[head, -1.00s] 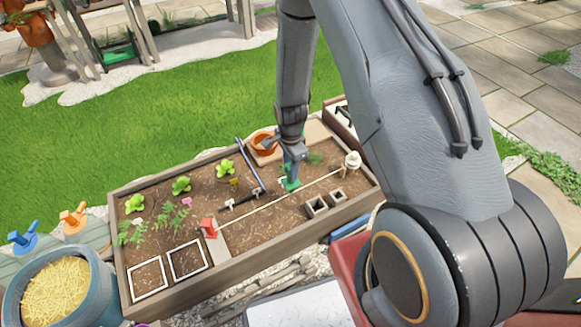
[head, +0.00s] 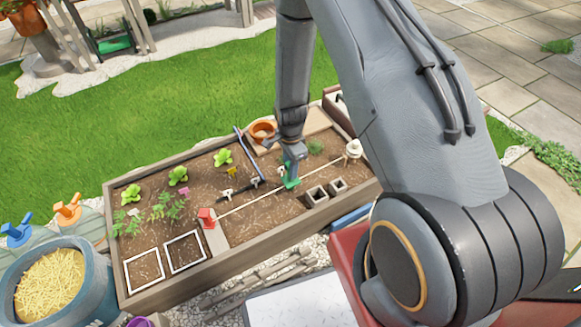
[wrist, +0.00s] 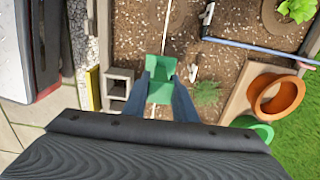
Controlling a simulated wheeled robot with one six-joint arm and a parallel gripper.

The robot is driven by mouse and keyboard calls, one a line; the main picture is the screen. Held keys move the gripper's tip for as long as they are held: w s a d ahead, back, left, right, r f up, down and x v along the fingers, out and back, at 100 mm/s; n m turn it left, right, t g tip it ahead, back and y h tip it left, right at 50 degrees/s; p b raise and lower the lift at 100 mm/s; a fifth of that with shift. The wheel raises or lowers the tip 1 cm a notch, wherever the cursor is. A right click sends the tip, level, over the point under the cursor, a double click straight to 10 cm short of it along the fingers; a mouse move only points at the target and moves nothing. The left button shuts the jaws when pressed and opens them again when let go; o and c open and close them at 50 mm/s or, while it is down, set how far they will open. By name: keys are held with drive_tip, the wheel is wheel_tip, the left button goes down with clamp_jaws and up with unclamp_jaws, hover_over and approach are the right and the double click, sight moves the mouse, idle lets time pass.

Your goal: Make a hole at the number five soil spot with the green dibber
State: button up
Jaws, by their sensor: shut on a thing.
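My gripper (wrist: 168,95) is shut on the green dibber (wrist: 161,78), and its green head shows between the fingers in the wrist view. In the head view the green dibber (head: 291,182) hangs from my gripper (head: 294,160) over the right part of the soil bed (head: 262,212), beside a pale string. The dibber's lower end is hidden from the wrist view, and I cannot tell whether it touches the soil. I cannot make out a number five on any soil spot.
Two grey square blocks (head: 316,194) stand close to the right of the dibber. A terracotta pot (head: 262,131), a blue-handled tool (head: 246,150) and a white-topped post (head: 353,149) are nearby. Lettuces and a red marker (head: 207,217) stand farther left.

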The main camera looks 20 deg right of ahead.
drive_tip(key=shift+f+b, duration=0.3)
drive_tip(key=shift+f, duration=0.35)
drive_tip(key=shift+f+b, duration=0.35)
drive_tip(key=shift+f, duration=0.35)
drive_tip(key=shift+f+b, duration=0.85)
drive_tip(key=shift+f, duration=0.9)
drive_tip(key=shift+r, duration=0.15)
drive_tip(key=shift+r+p, duration=3.7)
drive_tip(key=shift+r, duration=1.35)
drive_tip(key=shift+r+p, duration=1.75)
drive_tip(key=shift+r, duration=0.65)
